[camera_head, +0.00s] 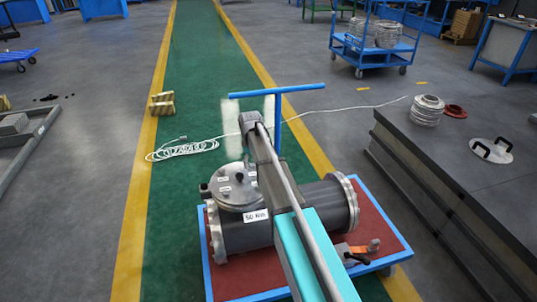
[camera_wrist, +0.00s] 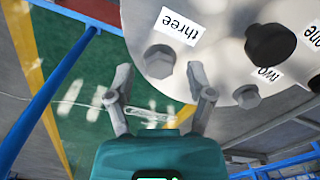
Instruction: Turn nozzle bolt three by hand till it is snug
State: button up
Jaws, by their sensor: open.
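Nozzle bolt three (camera_wrist: 159,61) is a grey hex head on the round nozzle cover (camera_wrist: 215,35), beside its "three" label (camera_wrist: 177,27). My gripper (camera_wrist: 159,72) is open in the wrist view. Its two fingertips lie left and right of the bolt head in the picture, with no contact visible; the depth between them is hard to tell. Bolt two (camera_wrist: 247,96) and a black knob (camera_wrist: 270,45) are to the right. In the head view the cover (camera_head: 236,187) sits on top of the grey flanged shell (camera_head: 240,235). My arm hides part of the shell.
The shell lies on a blue-framed cart (camera_head: 210,270) with a red top. An orange-and-black tool (camera_head: 360,250) lies at the cart's right. A blue T-shaped handle (camera_head: 278,90) stands behind. A dark platform (camera_head: 470,185) is at right; a white cable (camera_head: 185,148) lies on the floor.

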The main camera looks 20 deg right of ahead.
aim_at(252, 164)
jog(key=shift+n, duration=1)
jog(key=shift+r+n, duration=0.2)
jog(key=shift+n, duration=0.1)
notch_tip(252, 164, up, 14)
jog(key=p, duration=1.4)
jog(key=s+r+m+p, duration=0.3)
jog(key=s+r+p, duration=0.1)
jog(key=s, duration=0.8)
jog(key=s+r+m+p, duration=0.3)
jog(key=s+p, duration=0.1)
jog(key=s, duration=0.7)
jog(key=shift+s+r+m, duration=0.35)
jog(key=shift+s+m, duration=0.05)
jog(key=shift+d, duration=0.1)
jog(key=shift+m, duration=0.7)
jog(key=s, duration=0.1)
jog(key=s+r+p, duration=0.1)
jog(key=s, duration=0.3)
jog(key=shift+r+p, duration=0.4)
